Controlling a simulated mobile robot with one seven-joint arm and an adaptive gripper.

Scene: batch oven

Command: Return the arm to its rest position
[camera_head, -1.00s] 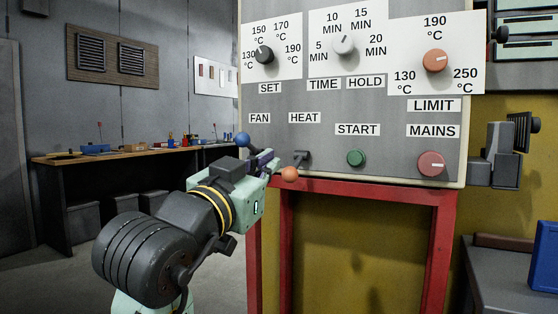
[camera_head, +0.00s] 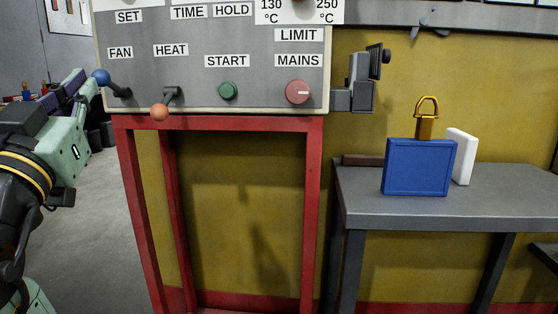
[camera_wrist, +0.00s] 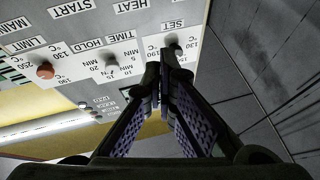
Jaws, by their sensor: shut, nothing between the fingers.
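My gripper (camera_head: 78,88) shows at the left edge of the head view, beside the panel's left edge. In the wrist view its dark fingers (camera_wrist: 163,66) are together with nothing between them. The oven's control panel (camera_head: 190,78) is in front, upside down in the wrist view. The fan lever (camera_head: 101,77) has a blue ball and is tilted up, just right of my gripper. A gap between them cannot be judged surely. The heat lever (camera_head: 159,112) has an orange ball and points down.
A red frame (camera_head: 220,122) stands under the panel. Grey floor (camera_head: 90,230) is open at lower left.

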